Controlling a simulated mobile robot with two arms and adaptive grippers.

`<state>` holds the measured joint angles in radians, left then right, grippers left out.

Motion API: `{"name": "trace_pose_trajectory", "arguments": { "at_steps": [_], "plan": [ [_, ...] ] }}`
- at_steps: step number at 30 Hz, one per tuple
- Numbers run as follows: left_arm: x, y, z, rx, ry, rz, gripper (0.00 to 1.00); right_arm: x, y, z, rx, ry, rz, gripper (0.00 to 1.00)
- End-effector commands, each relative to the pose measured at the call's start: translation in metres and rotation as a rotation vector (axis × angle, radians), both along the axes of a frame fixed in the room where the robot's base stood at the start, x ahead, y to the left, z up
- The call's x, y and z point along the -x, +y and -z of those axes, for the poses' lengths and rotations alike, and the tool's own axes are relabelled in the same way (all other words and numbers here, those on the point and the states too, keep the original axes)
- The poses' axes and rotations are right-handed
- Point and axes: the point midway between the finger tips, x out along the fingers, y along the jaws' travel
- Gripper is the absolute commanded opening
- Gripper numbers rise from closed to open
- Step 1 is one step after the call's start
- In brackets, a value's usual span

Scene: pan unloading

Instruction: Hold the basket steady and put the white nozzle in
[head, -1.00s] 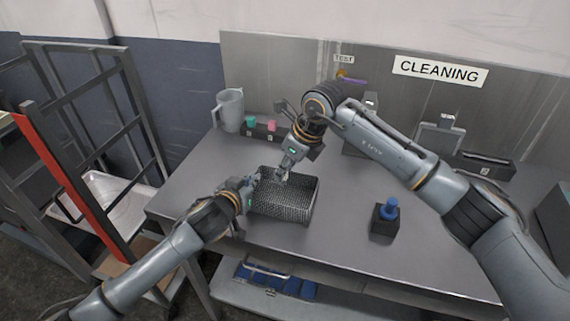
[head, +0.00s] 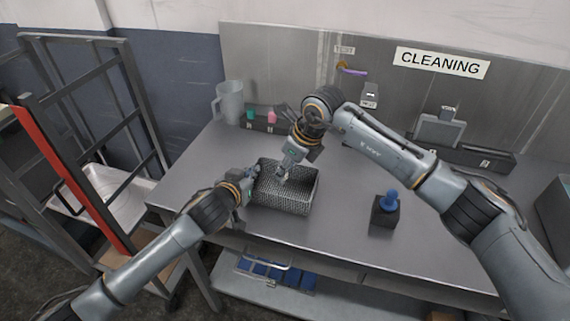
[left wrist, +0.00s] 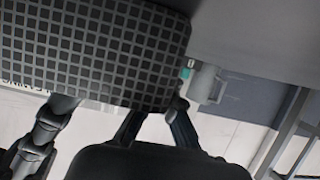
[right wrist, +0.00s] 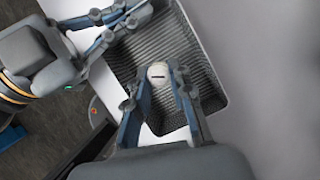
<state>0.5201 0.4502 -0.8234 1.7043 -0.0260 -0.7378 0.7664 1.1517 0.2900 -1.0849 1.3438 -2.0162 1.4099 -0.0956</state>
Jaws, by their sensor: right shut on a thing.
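The dark mesh basket (head: 296,204) stands on the grey table, and its wall fills the top of the left wrist view (left wrist: 80,50). My left gripper (head: 255,177) is at the basket's left rim; in the right wrist view its fingers (right wrist: 135,20) lie at that rim. Whether they are closed on the wall is unclear. My right gripper (head: 281,177) points down into the basket's opening. It is shut on the white nozzle (right wrist: 158,72), a round white piece with a dark slot, held between the fingertips over the basket's interior. Its height above the floor is hard to tell.
A blue piece (head: 391,200) sits on a black block (head: 384,217) right of the basket. A grey pitcher (head: 230,103) and a dark holder with teal and pink pieces (head: 260,125) stand behind. A dark rack (head: 140,100) is at left. The table right of the basket is mostly clear.

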Motion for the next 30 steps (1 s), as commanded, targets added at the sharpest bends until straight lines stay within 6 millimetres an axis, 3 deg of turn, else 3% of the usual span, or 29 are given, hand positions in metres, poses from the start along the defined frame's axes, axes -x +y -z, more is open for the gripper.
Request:
{"name": "trace_pose_trajectory", "arguments": {
  "at_steps": [9, 10, 13, 23, 30],
  "plan": [
    [0.000, 0.000, 0.000, 0.000, 0.001, 0.000, 0.00, 0.000, 0.000, 0.002, 0.001, -0.001, 0.000, 0.00],
    [0.000, 0.000, 0.000, 0.000, 0.001, 0.000, 0.00, 0.000, 0.000, 0.002, 0.001, -0.001, 0.000, 0.28],
    [0.000, 0.000, 0.000, 0.000, 0.001, 0.000, 0.00, 0.000, 0.000, 0.002, 0.001, -0.001, 0.000, 0.48],
    [0.000, 0.000, 0.000, 0.000, 0.001, 0.000, 0.00, 0.000, -0.001, 0.001, 0.000, 0.000, 0.001, 0.48],
    [0.000, 0.000, 0.000, 0.000, 0.001, 0.000, 0.00, 0.006, -0.012, -0.030, 0.000, -0.005, 0.001, 0.48]
  ]
}}
